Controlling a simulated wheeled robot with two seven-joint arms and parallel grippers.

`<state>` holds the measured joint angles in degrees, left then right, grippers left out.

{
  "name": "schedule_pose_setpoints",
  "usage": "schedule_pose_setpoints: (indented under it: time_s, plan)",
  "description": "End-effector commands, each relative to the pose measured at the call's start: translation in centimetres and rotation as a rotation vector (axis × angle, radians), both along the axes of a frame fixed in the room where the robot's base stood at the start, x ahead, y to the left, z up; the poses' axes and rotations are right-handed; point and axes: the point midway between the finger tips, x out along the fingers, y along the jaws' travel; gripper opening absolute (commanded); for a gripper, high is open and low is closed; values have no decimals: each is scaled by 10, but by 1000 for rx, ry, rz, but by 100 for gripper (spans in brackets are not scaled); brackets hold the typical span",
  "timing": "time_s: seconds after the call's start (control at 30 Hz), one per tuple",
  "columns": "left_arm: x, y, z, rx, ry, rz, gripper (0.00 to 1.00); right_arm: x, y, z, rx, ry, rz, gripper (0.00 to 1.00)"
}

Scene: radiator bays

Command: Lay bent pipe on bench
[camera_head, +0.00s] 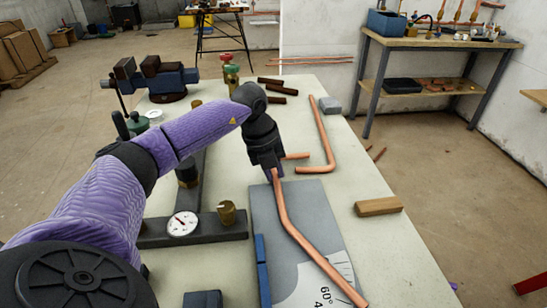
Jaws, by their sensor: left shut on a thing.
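A bent copper pipe (293,230) runs from my left gripper down to the lower right, with a shallow bend midway. My left gripper (271,176) is shut on the pipe's far end, jaws pointing down. The pipe passes over a grey plate (265,212) with a white angle-marked sheet (322,287); whether it touches them I cannot tell. The pale bench (390,245) is beneath. A second bent copper pipe (324,137) lies on the bench beyond, with a short copper piece (297,156) close to the gripper. My right gripper is not in view.
A wooden block (379,206) lies right of the plate. A dial gauge (182,224) and dark metal bars stand left, beneath my arm.

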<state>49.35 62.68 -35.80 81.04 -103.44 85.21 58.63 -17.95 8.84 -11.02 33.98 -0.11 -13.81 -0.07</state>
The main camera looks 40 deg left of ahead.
Motion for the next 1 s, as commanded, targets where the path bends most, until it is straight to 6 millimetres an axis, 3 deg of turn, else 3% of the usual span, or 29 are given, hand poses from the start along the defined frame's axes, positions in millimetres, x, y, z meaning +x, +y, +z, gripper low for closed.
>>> schedule_pose_setpoints:
  time_s: [0.1,0.13,0.3,0.57,0.9,1.0]
  plan:
    - [0,0,0,-1,-1,0,0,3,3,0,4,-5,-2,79]
    - [0,0,0,0,0,0,25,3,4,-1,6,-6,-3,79]
    - [0,0,0,0,0,0,61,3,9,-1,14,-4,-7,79]
    - [0,0,3,0,0,0,62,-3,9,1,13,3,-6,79]
    - [-15,13,80,1,-6,1,62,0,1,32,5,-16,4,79]
    - [-18,15,93,1,-2,0,62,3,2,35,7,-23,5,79]
